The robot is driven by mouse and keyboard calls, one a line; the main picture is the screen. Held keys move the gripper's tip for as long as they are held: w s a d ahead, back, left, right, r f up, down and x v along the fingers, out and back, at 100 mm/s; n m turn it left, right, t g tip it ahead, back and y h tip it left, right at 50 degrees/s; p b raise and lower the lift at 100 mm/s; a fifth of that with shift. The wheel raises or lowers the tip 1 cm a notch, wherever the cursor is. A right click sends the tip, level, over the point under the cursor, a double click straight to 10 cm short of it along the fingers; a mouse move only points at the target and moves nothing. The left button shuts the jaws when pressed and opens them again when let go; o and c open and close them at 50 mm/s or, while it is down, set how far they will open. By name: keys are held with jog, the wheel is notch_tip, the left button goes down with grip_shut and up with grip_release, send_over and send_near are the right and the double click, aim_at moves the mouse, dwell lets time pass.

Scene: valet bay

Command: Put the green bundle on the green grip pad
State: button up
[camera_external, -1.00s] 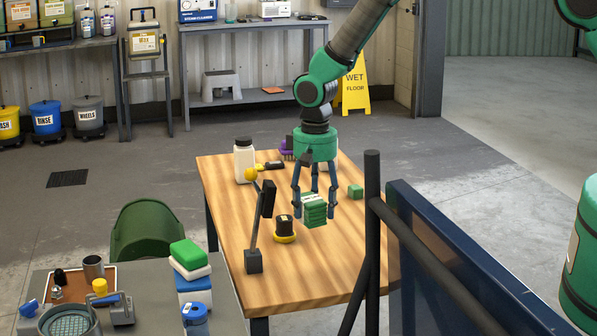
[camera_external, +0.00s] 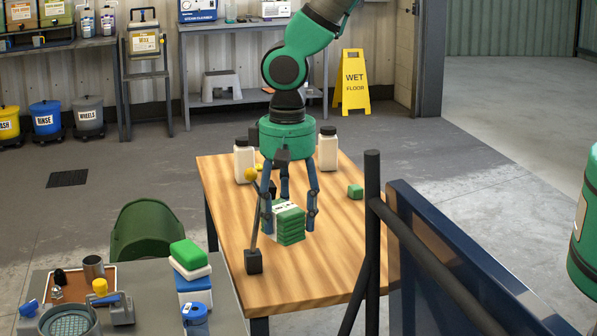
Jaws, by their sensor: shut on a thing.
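The green bundle (camera_external: 291,228), a stack of green layers with a white band, is held between the fingers of my gripper (camera_external: 288,218). My gripper points down over the front-middle part of the wooden table (camera_external: 335,260); whether the bundle touches the tabletop is hard to tell. I cannot make out a green grip pad for certain.
A black stand (camera_external: 253,260) with a yellow ball (camera_external: 251,174) rises just left of my gripper. Two white bottles (camera_external: 243,160) (camera_external: 327,150) stand at the back of the table. A dark post (camera_external: 372,230) stands in front. The front right tabletop is clear.

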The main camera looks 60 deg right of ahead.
dwell(0.4)
jog(key=p, duration=0.3)
send_over(210, 265)
jog(key=shift+w+f, duration=0.1)
jog(key=shift+f, duration=0.6)
jog(key=shift+f, duration=0.1)
jog(key=shift+f, duration=1.65)
jog(key=shift+f, duration=0.2)
jog(key=o, duration=1.2)
jog(key=shift+o, duration=0.2)
jog(key=shift+r, duration=0.15)
notch_tip(210, 265, up, 12)
jog(key=b, duration=0.1)
jog(key=shift+b, duration=0.35)
